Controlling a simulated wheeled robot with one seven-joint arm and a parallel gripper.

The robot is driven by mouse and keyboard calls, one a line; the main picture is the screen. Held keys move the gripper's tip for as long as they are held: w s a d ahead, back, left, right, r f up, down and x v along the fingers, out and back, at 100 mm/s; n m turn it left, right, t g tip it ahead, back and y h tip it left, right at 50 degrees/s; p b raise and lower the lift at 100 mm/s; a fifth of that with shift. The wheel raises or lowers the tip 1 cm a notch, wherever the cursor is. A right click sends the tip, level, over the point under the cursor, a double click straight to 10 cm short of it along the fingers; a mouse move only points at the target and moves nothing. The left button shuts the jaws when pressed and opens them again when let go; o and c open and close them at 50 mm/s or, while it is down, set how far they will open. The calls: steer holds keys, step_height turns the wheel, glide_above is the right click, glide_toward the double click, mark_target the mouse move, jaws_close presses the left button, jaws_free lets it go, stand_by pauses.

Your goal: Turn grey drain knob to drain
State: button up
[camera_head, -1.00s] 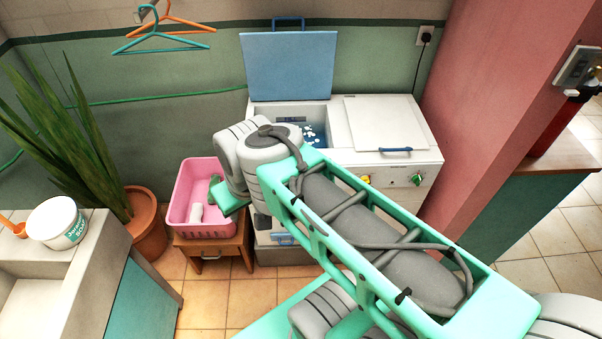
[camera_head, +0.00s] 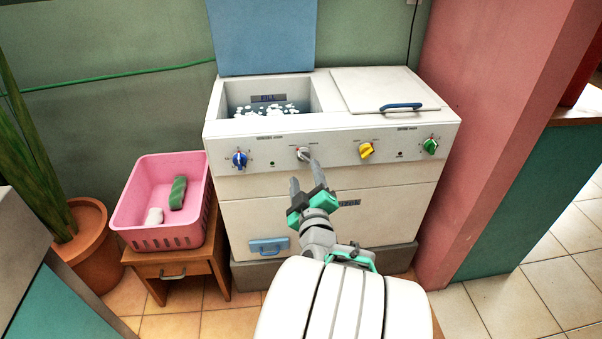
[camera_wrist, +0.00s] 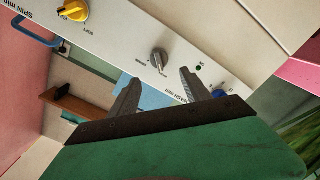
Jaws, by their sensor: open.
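The grey drain knob (camera_head: 302,154) is on the front control panel of the white twin-tub washer (camera_head: 240,190), between the blue and yellow knobs. It also shows in the wrist view (camera_wrist: 159,58), with its pointer ridge slightly tilted. My gripper (camera_head: 306,177) is open and empty, just in front of and below the grey knob. In the wrist view my gripper (camera_wrist: 161,79) has its two fingertips to either side of the line to the knob, and the knob appears just beyond them. I see no contact with the knob.
A blue knob (camera_head: 239,159), a yellow knob (camera_head: 366,150) and a green knob (camera_head: 430,146) share the panel. The open left tub (camera_head: 268,108) holds water with white foam. A pink basket (camera_head: 136,205) stands on a wooden stool at left. A pink pillar (camera_head: 480,150) is close on the right.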

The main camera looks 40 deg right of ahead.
mark_target(301, 157)
steer(key=p+x, duration=0.1)
steer(key=x, duration=0.6)
steer(key=shift+w+p, duration=0.25)
steer(key=shift+p, duration=0.15)
jaws_close()
